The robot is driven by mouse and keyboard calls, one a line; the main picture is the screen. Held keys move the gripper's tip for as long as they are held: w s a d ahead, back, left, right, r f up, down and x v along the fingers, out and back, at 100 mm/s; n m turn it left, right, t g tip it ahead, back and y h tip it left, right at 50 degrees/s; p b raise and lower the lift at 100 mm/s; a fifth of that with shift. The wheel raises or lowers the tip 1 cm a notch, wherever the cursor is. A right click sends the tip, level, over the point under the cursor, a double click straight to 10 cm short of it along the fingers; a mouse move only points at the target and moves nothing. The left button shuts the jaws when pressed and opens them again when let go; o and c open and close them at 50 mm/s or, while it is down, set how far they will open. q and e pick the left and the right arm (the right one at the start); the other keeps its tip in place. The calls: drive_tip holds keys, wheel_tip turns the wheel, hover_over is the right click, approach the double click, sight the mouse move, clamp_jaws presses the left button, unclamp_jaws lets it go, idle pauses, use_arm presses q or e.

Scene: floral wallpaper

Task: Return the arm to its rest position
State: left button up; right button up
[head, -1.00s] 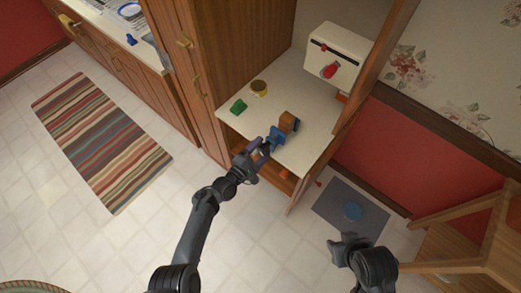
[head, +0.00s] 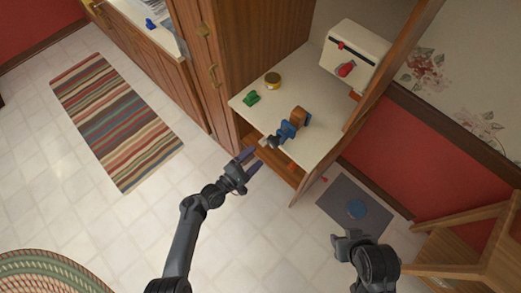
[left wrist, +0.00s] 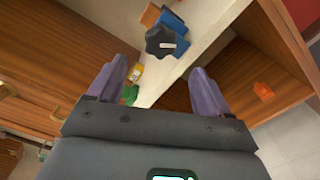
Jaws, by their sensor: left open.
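My left gripper (head: 248,162) is open and empty, in front of the cupboard and short of its shelf edge. In the left wrist view its two purple fingers (left wrist: 156,88) are spread wide with nothing between them. My right gripper (head: 346,238) is at the lower right over the floor; whether its jaws are open cannot be made out. A blue object with a dark knob (head: 286,132) stands at the shelf's front edge, and it also shows in the left wrist view (left wrist: 172,22).
An orange item (left wrist: 263,91) lies in the lower compartment. A wooden chair (head: 465,240) stands at the right.

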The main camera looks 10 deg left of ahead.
use_arm(q)
drive_tip(key=shift+s+a, duration=0.45)
drive_tip(key=shift+s, duration=0.15)
drive_tip(key=s+a+f+m+g+y, duration=0.1)
drive_tip(key=s+a+f, duration=0.15)
drive_tip(key=s, duration=0.35)
drive_tip(key=s+a+f+m+g+y, duration=0.1)
drive_tip(key=s+f+m+g, duration=0.1)
drive_tip(key=s+f, duration=0.3)
drive_tip(key=s+a+r+m+g+y, duration=0.45)
drive_tip(key=s+r+m, duration=0.25)
drive_tip(key=r, duration=0.2)
drive_tip(key=s+a+r+m+g+y, duration=0.35)
drive_tip(key=s+a+r+m, duration=0.25)
drive_tip(key=r, duration=0.3)
wheel_tip(320, 180, up, 17)
drive_tip(key=m+p, duration=0.1)
drive_tip(key=p, duration=1.5)
drive_tip(key=shift+s+d+y+p, duration=0.15)
drive_tip(key=shift+y+p, duration=0.25)
